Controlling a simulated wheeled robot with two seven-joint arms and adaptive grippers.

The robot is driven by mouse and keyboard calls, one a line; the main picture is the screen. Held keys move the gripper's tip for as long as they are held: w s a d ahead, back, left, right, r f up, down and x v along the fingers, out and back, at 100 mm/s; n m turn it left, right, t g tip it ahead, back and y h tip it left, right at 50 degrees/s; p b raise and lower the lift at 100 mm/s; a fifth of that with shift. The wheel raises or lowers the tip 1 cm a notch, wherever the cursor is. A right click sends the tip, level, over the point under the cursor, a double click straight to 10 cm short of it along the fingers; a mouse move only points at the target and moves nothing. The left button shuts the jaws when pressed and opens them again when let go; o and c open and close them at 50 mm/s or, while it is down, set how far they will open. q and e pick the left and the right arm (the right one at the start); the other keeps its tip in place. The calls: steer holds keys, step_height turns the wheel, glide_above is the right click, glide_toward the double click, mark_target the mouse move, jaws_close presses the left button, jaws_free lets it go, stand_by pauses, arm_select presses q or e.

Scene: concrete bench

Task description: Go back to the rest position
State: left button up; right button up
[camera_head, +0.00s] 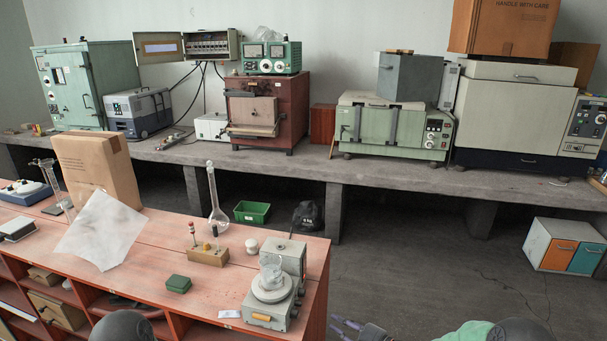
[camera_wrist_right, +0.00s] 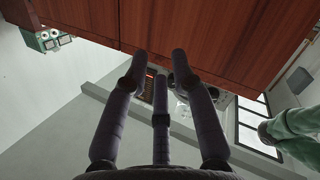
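My right gripper (camera_head: 345,328) is at the bottom edge of the head view, just right of the red wooden bench (camera_head: 316,290). Its dark purple fingers point left, and part of the arm is cut off by the frame. In the right wrist view the fingers of the right gripper (camera_wrist_right: 160,62) stand apart with nothing held between them. Reddish wood panels (camera_wrist_right: 200,30) show beyond the fingertips. My left gripper is not in view; only a dark rounded part of my left arm shows at the bottom left.
A concrete bench (camera_head: 330,172) with ovens runs behind. The floor (camera_head: 400,265) at right is open, with a cabinet (camera_head: 566,246) beyond.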

steer(key=s+f+m+g+h, duration=0.3)
steer(key=s+f+m+h, duration=0.45)
steer(key=f+m, duration=0.6)
steer(key=s+f+m+g, duration=0.3)
steer(key=s+f, duration=0.1)
steer(key=s, duration=0.9)
steer(key=s+a+f+m+g+h, duration=0.1)
steer(key=s+f+m+g, duration=0.3)
steer(key=s, duration=0.8)
steer(key=shift+s+a+f+g, duration=0.15)
steer(key=shift+s+f+g, duration=0.2)
steer(key=shift+f, duration=0.4)
